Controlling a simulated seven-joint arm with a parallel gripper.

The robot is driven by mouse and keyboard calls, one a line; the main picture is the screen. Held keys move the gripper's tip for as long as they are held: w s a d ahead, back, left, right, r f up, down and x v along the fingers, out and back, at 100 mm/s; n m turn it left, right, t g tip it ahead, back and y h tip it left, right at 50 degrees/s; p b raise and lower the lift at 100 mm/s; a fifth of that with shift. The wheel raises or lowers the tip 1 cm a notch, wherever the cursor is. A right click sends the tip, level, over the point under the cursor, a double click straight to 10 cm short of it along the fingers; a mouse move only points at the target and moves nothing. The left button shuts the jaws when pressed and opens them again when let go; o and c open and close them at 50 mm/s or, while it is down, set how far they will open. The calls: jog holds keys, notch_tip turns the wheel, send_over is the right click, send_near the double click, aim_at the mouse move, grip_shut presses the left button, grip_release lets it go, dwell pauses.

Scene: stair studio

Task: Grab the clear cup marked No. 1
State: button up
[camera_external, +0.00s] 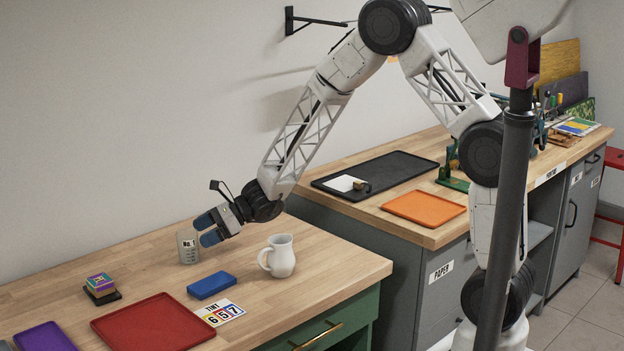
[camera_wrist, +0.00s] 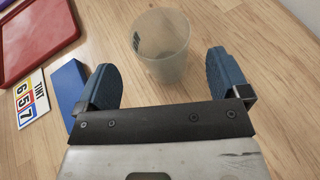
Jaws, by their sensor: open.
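A clear, frosted-looking cup (camera_external: 187,247) with a dark printed mark stands upright on the wooden bench top, near the wall. In the wrist view the cup (camera_wrist: 163,45) stands just beyond my fingertips, roughly midway between them; its mark is at its left side and too small to read. My gripper (camera_external: 207,229) is low over the bench beside the cup, with blue finger pads. In the wrist view my gripper (camera_wrist: 160,75) is open, with nothing between the fingers. In the external view one finger partly overlaps the cup's right side.
A white pitcher (camera_external: 279,256) stands right of my gripper. A blue block (camera_external: 211,285) and a number card (camera_external: 219,312) lie in front, beside a red tray (camera_external: 150,322). A stacked colourful block (camera_external: 101,285) sits at left. Bench behind the cup is clear.

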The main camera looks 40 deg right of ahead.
aim_at(178, 244)
jog(key=shift+w+a, duration=0.1)
jog(key=shift+x, duration=2.45)
jog(key=shift+w, duration=0.1)
jog(key=c, duration=1)
jog(key=shift+r, duration=0.1)
jog(key=shift+r, duration=4.95)
